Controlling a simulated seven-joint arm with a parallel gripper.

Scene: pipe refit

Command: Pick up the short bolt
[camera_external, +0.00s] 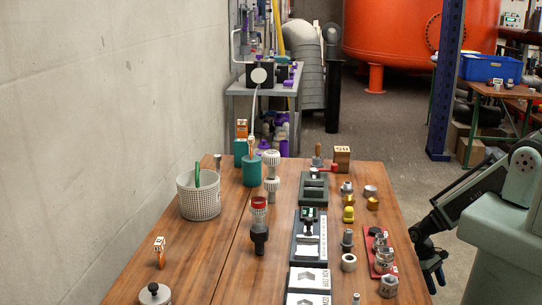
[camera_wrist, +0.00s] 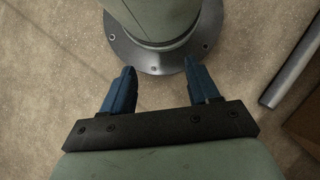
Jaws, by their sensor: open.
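The short bolt is hard to tell for sure at this size. One small bolt-like piece (camera_external: 356,298) stands at the table's near edge, cut off by the picture's bottom. Another small bolt-like piece (camera_external: 217,161) stands at the far left of the table. My gripper (camera_external: 435,275) hangs beyond the table's right edge, apart from both pieces. In the wrist view its blue fingers (camera_wrist: 160,82) are spread and empty, over the floor and my round base flange. No bolt shows in the wrist view.
The wooden table (camera_external: 205,255) carries a white mesh basket (camera_external: 199,199), a teal cup (camera_external: 253,171), grey-red pipe fittings (camera_external: 259,220), a dark tray line (camera_external: 308,235) down the middle, and a red holder (camera_external: 372,262) with metal nuts at right.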

